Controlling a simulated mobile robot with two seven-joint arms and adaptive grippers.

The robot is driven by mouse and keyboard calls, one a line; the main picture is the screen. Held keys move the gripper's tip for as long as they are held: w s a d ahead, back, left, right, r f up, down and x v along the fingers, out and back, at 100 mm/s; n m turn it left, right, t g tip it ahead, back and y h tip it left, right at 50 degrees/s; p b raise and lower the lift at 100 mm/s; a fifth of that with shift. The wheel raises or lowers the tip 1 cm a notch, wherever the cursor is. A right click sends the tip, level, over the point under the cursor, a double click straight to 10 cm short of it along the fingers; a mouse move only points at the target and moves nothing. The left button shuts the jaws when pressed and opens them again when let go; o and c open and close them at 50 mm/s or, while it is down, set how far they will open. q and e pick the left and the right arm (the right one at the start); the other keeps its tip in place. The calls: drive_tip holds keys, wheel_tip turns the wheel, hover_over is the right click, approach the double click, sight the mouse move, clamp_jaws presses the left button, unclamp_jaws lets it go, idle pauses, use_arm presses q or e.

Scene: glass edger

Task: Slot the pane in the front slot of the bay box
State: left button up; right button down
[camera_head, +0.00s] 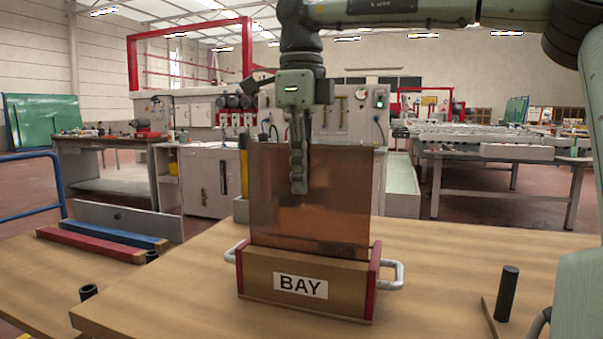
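The pane (340,195) is a copper-brown, see-through sheet standing upright at the bay box. The bay box (345,289) is a wooden box with a "BAY" label, red end pieces and metal side handles, on the near table. The pane's lower edge sits behind the box's front board, between the red ends; I cannot tell which slot it is in or how deep. My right gripper (298,186) comes down from above, with a finger in front of the pane's upper part, and looks shut on it. The other finger is hidden. My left gripper is not in view.
A red bar (92,244) and a blue bar (115,234) lie at the left of the wooden tables. A dark upright peg (507,293) stands at the right. A dark cup-like piece (88,293) is at the near left. The tabletop around the box is mostly clear.

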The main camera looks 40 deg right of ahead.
drive_tip(key=shift+f, duration=0.5)
drive_tip(key=c, duration=1.6)
unclamp_jaws()
drive_tip(key=shift+c, duration=0.2)
wheel_tip(320, 180, up, 12)
drive_tip(key=shift+r, duration=0.1)
